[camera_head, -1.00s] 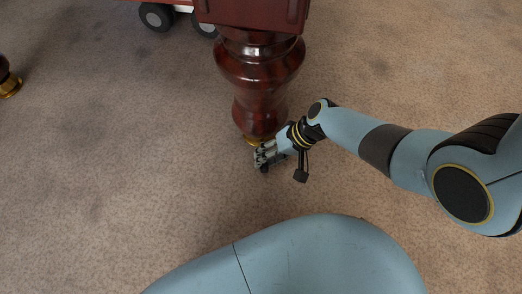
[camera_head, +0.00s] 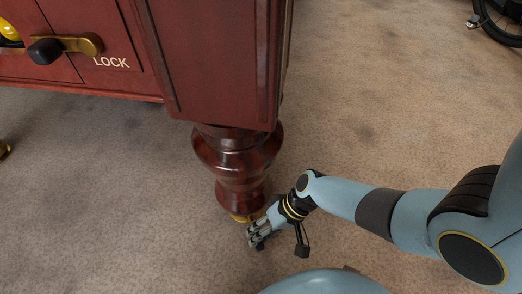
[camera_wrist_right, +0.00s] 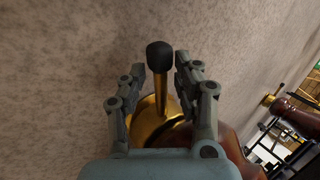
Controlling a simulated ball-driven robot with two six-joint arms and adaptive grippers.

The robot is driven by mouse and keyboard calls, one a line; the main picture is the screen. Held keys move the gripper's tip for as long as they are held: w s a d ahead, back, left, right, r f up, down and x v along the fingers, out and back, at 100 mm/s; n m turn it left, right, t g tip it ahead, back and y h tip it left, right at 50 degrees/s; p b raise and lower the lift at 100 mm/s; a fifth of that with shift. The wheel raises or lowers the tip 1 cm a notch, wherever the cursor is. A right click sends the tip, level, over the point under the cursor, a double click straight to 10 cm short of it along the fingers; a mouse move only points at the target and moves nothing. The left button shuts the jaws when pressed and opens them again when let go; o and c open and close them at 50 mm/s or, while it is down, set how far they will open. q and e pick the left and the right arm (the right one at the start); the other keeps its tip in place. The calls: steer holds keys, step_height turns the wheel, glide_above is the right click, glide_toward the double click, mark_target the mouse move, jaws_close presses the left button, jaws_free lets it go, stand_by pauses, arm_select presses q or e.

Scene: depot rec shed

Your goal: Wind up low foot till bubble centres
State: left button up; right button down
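A brass foot (camera_head: 238,217) sits under a dark red turned wooden leg (camera_head: 238,165) on the carpet. In the right wrist view the brass foot (camera_wrist_right: 146,128) carries a brass lever (camera_wrist_right: 160,95) with a black knob (camera_wrist_right: 159,55). My right gripper (camera_head: 256,238) is low at the foot. In the wrist view my right gripper (camera_wrist_right: 163,68) is open, with one finger on each side of the lever and gaps visible beside the knob. My left gripper is not in view.
A red wooden table body (camera_head: 210,60) stands above the leg. Its front has a brass lock lever (camera_head: 75,44) with a black knob beside the word LOCK. A wheel (camera_head: 500,20) shows at the far right. Carpet (camera_head: 400,110) is clear to the right of the leg.

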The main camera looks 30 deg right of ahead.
steer(key=c, duration=1)
jaws_free()
steer(key=v, duration=1.2)
